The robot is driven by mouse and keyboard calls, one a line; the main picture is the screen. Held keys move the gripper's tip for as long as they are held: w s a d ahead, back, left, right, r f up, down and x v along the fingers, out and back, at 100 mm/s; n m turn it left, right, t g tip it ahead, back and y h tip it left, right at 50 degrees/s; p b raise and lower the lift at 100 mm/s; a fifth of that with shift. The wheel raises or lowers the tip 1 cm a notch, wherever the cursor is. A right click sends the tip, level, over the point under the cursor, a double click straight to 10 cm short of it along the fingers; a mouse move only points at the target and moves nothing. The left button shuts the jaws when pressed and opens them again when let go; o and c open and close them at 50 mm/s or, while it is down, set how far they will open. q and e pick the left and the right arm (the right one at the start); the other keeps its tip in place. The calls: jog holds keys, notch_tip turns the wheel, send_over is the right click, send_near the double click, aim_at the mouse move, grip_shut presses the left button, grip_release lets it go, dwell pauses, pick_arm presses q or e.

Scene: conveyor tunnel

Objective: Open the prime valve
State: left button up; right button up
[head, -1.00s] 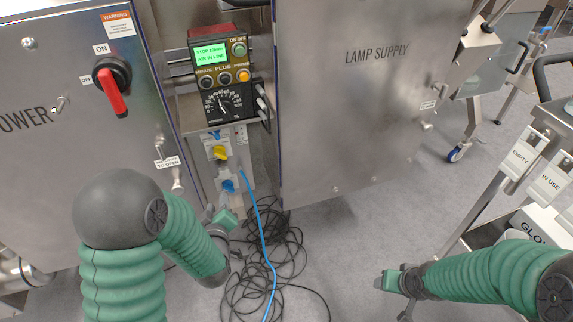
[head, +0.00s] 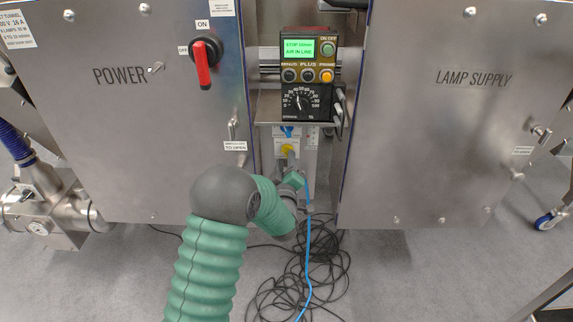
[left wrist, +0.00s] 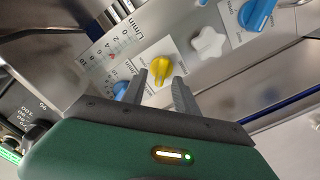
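A yellow knob (head: 287,149) sits on a light panel below the pump controller; it also shows in the left wrist view (left wrist: 160,66). Its label is too small to read, so I cannot tell if it is the prime valve. My left gripper (left wrist: 160,80) is open and empty, with its two fingertips apart just in front of the yellow knob. I cannot tell whether they touch it. In the head view the left gripper (head: 291,166) is just below the knob and partly covers the panel. My right gripper is not in view.
A blue knob (head: 287,131) is above the yellow one. The left wrist view shows a white star knob (left wrist: 208,42) and another blue knob (left wrist: 257,14). Steel doors (head: 150,100) flank the narrow bay. Black cables (head: 310,265) and a blue hose (head: 308,240) lie below.

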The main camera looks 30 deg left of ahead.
pick_arm(q)
jog(key=shift+x, duration=1.2)
jog(key=shift+c, duration=0.9)
jog(key=shift+s+a, duration=0.1)
grip_shut()
